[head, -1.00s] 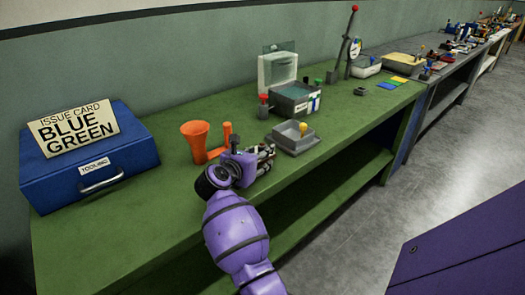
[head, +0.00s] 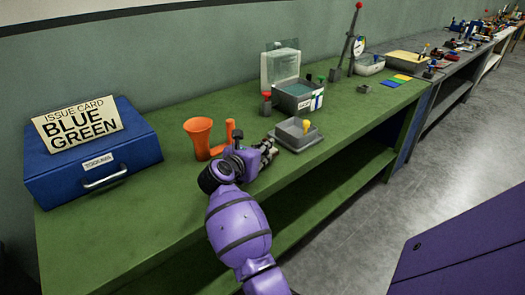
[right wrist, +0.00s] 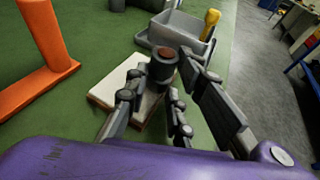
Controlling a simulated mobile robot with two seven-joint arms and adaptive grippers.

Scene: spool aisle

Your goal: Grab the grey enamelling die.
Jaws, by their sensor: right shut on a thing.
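The grey die (right wrist: 162,70) is a short dark-grey cylinder with a reddish-brown top, in the upper middle of the right wrist view. My right gripper (right wrist: 163,78) is shut on it, with fingers on both sides. A pale block (right wrist: 106,92) shows beneath the die; I cannot tell whether they touch. In the head view my right gripper (head: 267,149) is over the green bench, just left of a grey tray, and it hides the die there. My left gripper is not in view.
The grey tray (head: 289,143) with a yellow-handled tool (head: 306,127) is close to my right gripper. An orange funnel (head: 198,133) stands to its left. A blue toolbox (head: 138,160) is at far left. A grey box (head: 297,98) stands behind. The bench's front is clear.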

